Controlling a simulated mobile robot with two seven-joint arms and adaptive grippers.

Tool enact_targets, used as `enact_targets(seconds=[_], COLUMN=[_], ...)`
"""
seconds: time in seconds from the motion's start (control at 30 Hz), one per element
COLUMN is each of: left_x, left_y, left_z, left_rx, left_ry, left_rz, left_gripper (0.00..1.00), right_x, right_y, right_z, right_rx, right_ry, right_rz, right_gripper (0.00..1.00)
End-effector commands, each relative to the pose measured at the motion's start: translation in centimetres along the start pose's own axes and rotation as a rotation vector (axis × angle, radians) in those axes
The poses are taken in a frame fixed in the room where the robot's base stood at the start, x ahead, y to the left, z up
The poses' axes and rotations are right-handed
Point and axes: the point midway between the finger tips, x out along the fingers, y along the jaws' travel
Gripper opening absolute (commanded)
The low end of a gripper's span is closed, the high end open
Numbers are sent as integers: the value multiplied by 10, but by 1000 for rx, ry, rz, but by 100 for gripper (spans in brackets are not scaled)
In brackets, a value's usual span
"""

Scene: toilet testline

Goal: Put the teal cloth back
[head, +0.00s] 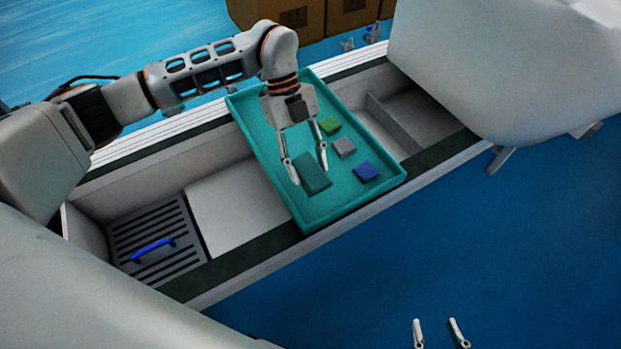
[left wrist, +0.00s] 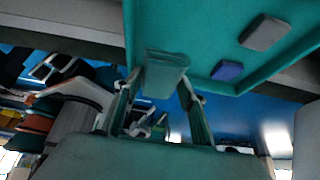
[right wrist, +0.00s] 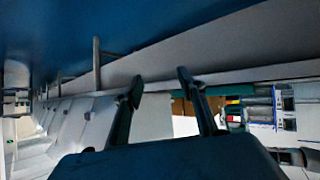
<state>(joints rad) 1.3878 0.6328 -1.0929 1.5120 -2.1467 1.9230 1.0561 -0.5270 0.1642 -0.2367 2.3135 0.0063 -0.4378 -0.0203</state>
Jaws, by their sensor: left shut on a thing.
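The teal cloth (head: 314,174) is a small dark-teal folded block over the near-left part of the teal tray (head: 304,219). My left gripper (head: 308,174) is shut on it, with a finger on each side. In the left wrist view the cloth (left wrist: 165,68) sits between the fingertips (left wrist: 165,92). I cannot tell whether it touches the tray floor. My right gripper (head: 436,328) is open and empty, low in the head view.
The tray lies across a long grey trough. Left of it are a pale panel (head: 237,204) and a slotted grate with a blue handle (head: 153,250). An empty compartment (head: 425,117) is on the right. A large white rounded body (head: 510,65) stands at the upper right. Brown boxes (head: 300,15) stand behind.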

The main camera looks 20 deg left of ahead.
Motion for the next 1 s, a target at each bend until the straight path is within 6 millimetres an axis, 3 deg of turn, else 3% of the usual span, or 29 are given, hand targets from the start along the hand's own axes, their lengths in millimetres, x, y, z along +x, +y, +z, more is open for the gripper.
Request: enact_targets(seconds=[0.27,0.4,0.57,0.7,0.9,0.93,1.0], left_x=[17,39,61,60,59,59,59], left_y=[0,1,1,0,-1,-1,0], left_z=[10,20,33,34,34,34,34], left_rx=[0,-3,-1,2,2,2,2], left_ry=[0,6,5,-1,-2,-2,-2], left_rz=[0,5,4,-1,-1,-1,-1], left_gripper=[21,21,21,21,21,43,57], right_x=[1,2,4,6,6,6,6], right_y=[-5,-11,-15,-16,-15,-15,-15], right_z=[0,6,-8,-27,-27,-26,-24], right_rx=[15,28,50,61,65,65,65], right_ry=[6,0,32,71,69,67,63], right_rz=[-9,-18,-25,-26,-22,-22,-22], right_gripper=[40,40,40,40,40,40,40])
